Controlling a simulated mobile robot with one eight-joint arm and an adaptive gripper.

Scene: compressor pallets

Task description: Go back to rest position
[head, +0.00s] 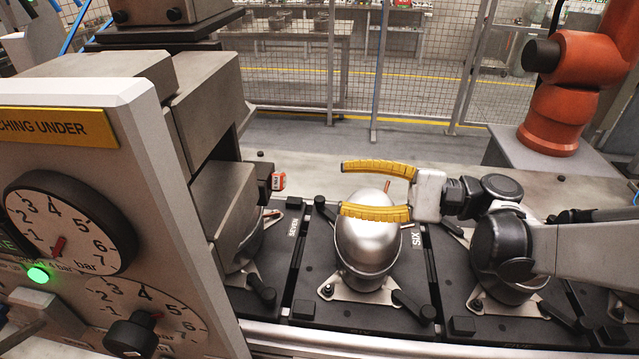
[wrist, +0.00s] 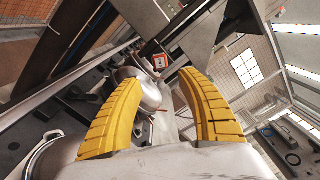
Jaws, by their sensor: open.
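My gripper (head: 360,190) has two curved yellow fingers. In the head view it hangs over a silver domed compressor (head: 366,250) on a black pallet (head: 310,312) marked SIX. One finger passes in front of the dome's upper part and the other is behind it. The fingers are apart with nothing between them. I cannot tell whether they touch the dome. In the wrist view the open fingers (wrist: 165,105) frame a silver dome (wrist: 145,92) ahead. My arm comes in from the right.
A grey machine block (head: 225,205) and a gauge panel (head: 75,230) with a green light (head: 38,274) stand at the left. Another pallet marked SEVEN (head: 292,228) is beside them. An orange robot arm (head: 560,115) is at the back right. A mesh fence (head: 420,80) closes off the back.

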